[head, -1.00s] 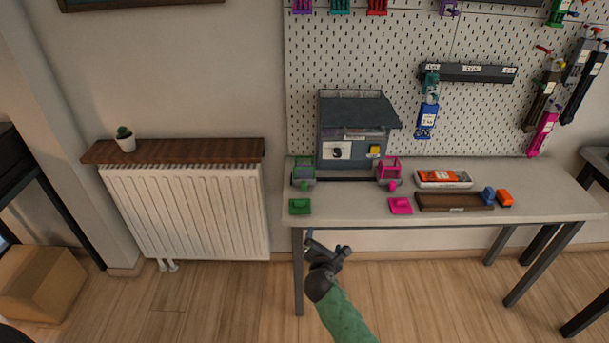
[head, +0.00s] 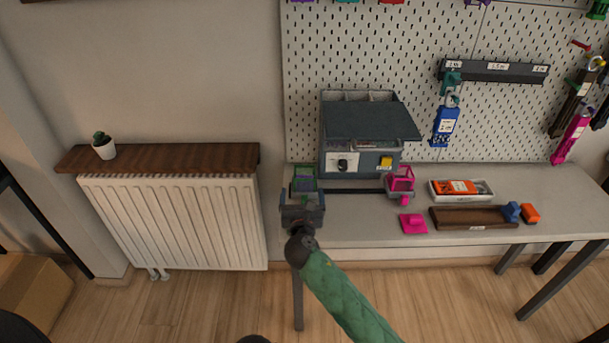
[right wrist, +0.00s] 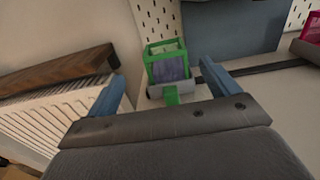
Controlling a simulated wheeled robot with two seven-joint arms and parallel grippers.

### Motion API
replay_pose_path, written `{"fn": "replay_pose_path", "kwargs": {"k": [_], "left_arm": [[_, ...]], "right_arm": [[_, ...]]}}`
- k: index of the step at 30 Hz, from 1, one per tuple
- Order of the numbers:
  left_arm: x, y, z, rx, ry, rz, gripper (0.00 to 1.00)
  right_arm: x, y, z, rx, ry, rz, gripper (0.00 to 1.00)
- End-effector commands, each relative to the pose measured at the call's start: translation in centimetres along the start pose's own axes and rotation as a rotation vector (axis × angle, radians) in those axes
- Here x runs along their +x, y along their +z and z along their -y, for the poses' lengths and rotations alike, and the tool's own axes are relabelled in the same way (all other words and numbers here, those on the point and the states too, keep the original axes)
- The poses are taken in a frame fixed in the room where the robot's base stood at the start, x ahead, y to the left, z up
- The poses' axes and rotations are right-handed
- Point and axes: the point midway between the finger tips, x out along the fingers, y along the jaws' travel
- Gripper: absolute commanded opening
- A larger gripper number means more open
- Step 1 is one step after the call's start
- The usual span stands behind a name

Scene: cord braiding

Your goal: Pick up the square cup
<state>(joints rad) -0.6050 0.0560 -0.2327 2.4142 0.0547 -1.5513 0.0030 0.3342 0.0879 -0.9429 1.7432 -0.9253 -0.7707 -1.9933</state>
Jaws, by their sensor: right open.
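A green square cup-like holder (head: 304,181), open-framed with dull blue-grey inside, stands at the left end of the table. In the right wrist view the green holder (right wrist: 165,62) stands upright, a little beyond the space between my fingertips. A similar pink square holder (head: 401,181) stands to its right. I cannot tell from the pictures which one is the square cup. My right gripper (head: 303,198) is open and empty, right in front of the green holder and hiding its lower part. In its wrist view my right gripper (right wrist: 163,78) has its blue fingers wide apart. My left gripper is not in view.
A grey box (head: 361,163) with a sloped lid stands behind. A pink lid-like piece (head: 413,223), a white tray (head: 484,195) and a brown tray (head: 470,221) lie on the table (head: 560,196) to the right. A radiator (head: 165,220) is at the left.

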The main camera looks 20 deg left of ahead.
Motion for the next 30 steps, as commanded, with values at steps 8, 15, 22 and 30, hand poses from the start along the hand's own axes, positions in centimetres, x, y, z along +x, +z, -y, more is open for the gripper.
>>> {"fn": "replay_pose_path", "kwargs": {"k": [8,15,22,30], "left_arm": [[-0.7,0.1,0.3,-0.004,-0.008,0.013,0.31],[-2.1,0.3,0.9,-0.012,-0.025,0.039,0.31],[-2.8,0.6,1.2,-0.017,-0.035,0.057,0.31],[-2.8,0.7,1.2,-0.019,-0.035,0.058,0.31]], "right_arm": [[2.4,0.1,0.1,0.0,0.0,0.0,0.87],[5.2,0.2,0.6,-0.001,-0.001,0.001,0.87],[7.5,-0.1,0.7,0.0,0.0,0.001,0.87],[7.7,-0.1,0.7,0.0,0.0,0.0,0.87]]}}
